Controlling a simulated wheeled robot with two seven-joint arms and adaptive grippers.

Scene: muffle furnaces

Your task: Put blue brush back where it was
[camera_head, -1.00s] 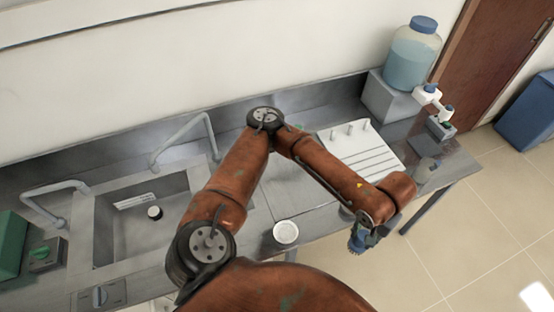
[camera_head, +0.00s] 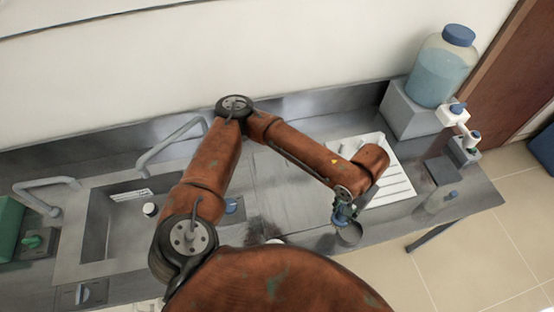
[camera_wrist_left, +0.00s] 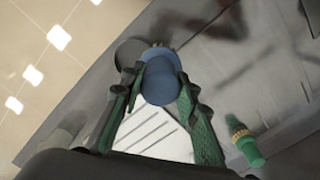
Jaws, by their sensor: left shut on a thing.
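My left gripper (camera_head: 345,209) is over the front part of the steel counter, right of centre in the head view. It is shut on the blue brush (camera_head: 339,216), of which only a small blue part shows beside the fingers. In the left wrist view the brush (camera_wrist_left: 161,82) is a rounded blue shape between the green fingers of the left gripper (camera_wrist_left: 162,75). A dark grey round cup (camera_head: 350,235) is just below the gripper in the head view. It shows in the wrist view (camera_wrist_left: 129,52) close beside the brush. Whether they touch is unclear. My right gripper is not in view.
A white slotted board (camera_head: 398,185) lies behind the gripper. A large blue-capped bottle (camera_head: 441,70) stands on a block at the back right. A white dispenser (camera_head: 455,115) stands near the right end. Sink and taps are at left. A green fitting (camera_wrist_left: 246,145) shows in the wrist view.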

